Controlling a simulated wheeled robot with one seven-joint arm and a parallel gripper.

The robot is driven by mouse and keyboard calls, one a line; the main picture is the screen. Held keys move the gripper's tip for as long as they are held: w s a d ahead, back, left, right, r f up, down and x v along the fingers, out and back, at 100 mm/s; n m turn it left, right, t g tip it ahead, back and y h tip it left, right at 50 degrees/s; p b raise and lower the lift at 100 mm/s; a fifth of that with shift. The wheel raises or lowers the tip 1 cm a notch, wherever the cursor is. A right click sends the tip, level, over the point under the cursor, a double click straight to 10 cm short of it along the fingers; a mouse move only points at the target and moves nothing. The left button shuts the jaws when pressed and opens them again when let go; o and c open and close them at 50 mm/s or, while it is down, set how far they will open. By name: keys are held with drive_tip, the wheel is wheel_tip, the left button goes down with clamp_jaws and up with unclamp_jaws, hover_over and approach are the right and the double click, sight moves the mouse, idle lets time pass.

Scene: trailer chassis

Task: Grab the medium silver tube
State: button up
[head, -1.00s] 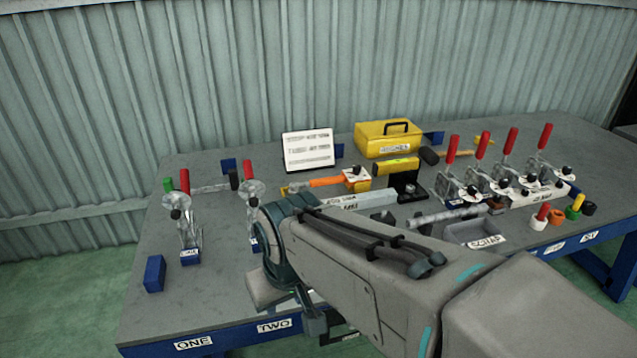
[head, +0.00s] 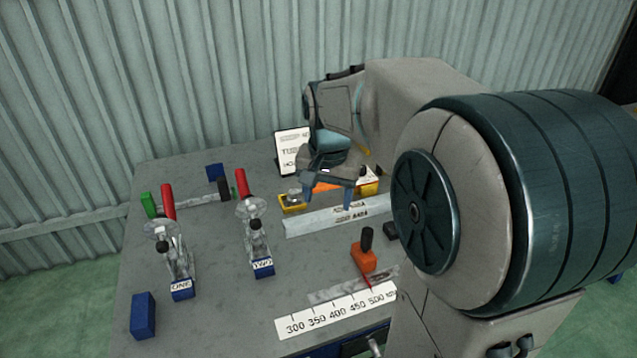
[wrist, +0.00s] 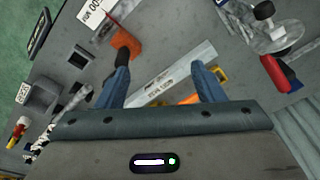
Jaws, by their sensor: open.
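My gripper (head: 333,196) is open and empty above the middle of the table, fingers pointing down. In the wrist view its two fingers (wrist: 160,75) are spread apart over a labelled light metal bar (wrist: 168,82). A mottled silver tube (wrist: 74,100) lies left of the fingers, beside a grey tray; my arm hides that area in the head view. Another silver tube-like piece (head: 195,198) lies at the table's back left, between green and dark ends. I cannot tell which piece is the medium one.
Two red-handled clamps (head: 176,255) (head: 257,235) stand at the left. A blue block (head: 143,315) lies at the front left. An orange tool with a black knob (head: 363,257) stands behind the number scale (head: 337,311). A sign (head: 291,150) stands at the back. The grey tray (wrist: 38,95) is left of the gripper.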

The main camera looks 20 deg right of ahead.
drive_tip(key=w+d+f+m, duration=0.3)
drive_tip(key=w+d+m, duration=0.15)
drive_tip(key=w, duration=0.45)
drive_tip(key=m+g+b, duration=0.1)
drive_tip(key=m+g, duration=0.1)
drive_tip(key=m, duration=0.4)
hover_over(349, 213)
drive_tip(key=w, duration=0.2)
wheel_tip(349, 213, down, 7)
drive_tip(key=shift+y, duration=0.3)
drive_tip(key=f, duration=1.3)
drive_tip(key=shift+d+f+p, duration=0.2)
drive_tip(key=shift+d+p, duration=0.2)
drive_tip(key=shift+w+r, duration=0.1)
clamp_jaws()
